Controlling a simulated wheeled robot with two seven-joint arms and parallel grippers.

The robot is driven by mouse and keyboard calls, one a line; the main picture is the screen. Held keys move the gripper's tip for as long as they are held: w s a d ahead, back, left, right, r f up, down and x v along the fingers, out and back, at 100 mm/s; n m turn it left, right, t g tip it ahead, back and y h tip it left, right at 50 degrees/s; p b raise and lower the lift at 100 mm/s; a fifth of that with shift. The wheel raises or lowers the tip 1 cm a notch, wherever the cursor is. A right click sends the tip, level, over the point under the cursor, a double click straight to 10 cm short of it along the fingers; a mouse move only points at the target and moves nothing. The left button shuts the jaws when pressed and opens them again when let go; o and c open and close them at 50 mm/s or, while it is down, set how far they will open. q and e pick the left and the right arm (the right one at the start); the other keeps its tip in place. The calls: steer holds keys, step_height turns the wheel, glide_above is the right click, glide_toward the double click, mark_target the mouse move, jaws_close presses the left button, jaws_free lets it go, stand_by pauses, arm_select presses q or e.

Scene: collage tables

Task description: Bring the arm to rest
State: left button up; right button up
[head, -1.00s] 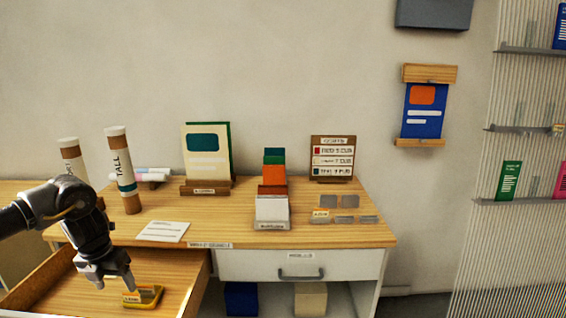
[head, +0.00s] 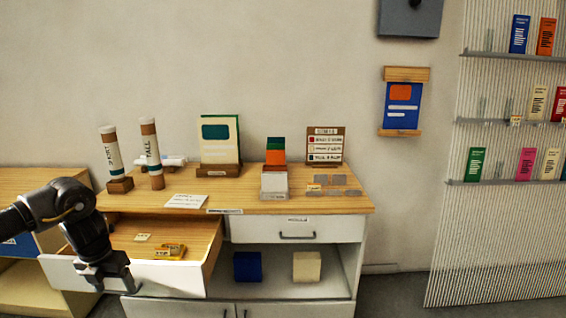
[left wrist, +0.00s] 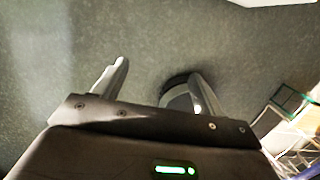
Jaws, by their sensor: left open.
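My left gripper (head: 112,280) comes in from the left in the head view, in front of the open drawer (head: 178,276) of the wooden desk. It is open, with nothing between its fingers. In the left wrist view both fingers (left wrist: 155,88) are spread apart over grey floor. A yellow item with a label (head: 170,251) and a small pale tag (head: 143,237) lie inside the drawer, apart from the gripper. My right gripper is not in view.
The desk top (head: 330,205) holds two label tubes, a card (head: 186,201), stands and small grey plates. A blue box (head: 247,267) and a cream box (head: 307,266) sit on the shelf below. A ribbed card rack (head: 510,230) stands at right. Another wooden unit (head: 25,180) is at left.

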arm_select(q)
steer(key=w+d+f+n+t+h, duration=0.1)
steer(key=w+d+f+n+h, duration=0.25)
steer(key=d+f, duration=0.65)
steer(key=w+d+f+n+t+h, duration=0.15)
steer(key=d+f+n, duration=0.25)
steer(key=d+f, duration=0.65)
steer(key=s+d+f+n+t+h, duration=0.1)
steer(key=s+d+f+n, duration=0.2)
steer(key=f, duration=0.5)
steer(key=s+d+f+n, duration=0.1)
steer(key=s+f+n, duration=0.2)
steer(key=f+n, duration=0.4)
steer(key=s+a+f+n+y, duration=0.35)
steer(key=s+f+n, duration=0.55)
steer(key=s+f, duration=1)
steer(key=s+a+f+n+g+y, duration=0.1)
steer(key=s+f+n, duration=0.1)
steer(key=s, duration=0.8)
steer(key=s+a+f+n+g, duration=0.1)
steer(key=s+a+f+n, duration=0.1)
steer(key=s, duration=0.8)
steer(key=s+a+f+n+g+y, duration=0.1)
steer(key=s+a+f+n+g, duration=0.1)
steer(key=s, duration=0.8)
steer(key=shift+s+a+f+n+y, duration=0.15)
steer(key=shift+s+f+n+y, duration=0.2)
steer(key=shift+n, duration=0.1)
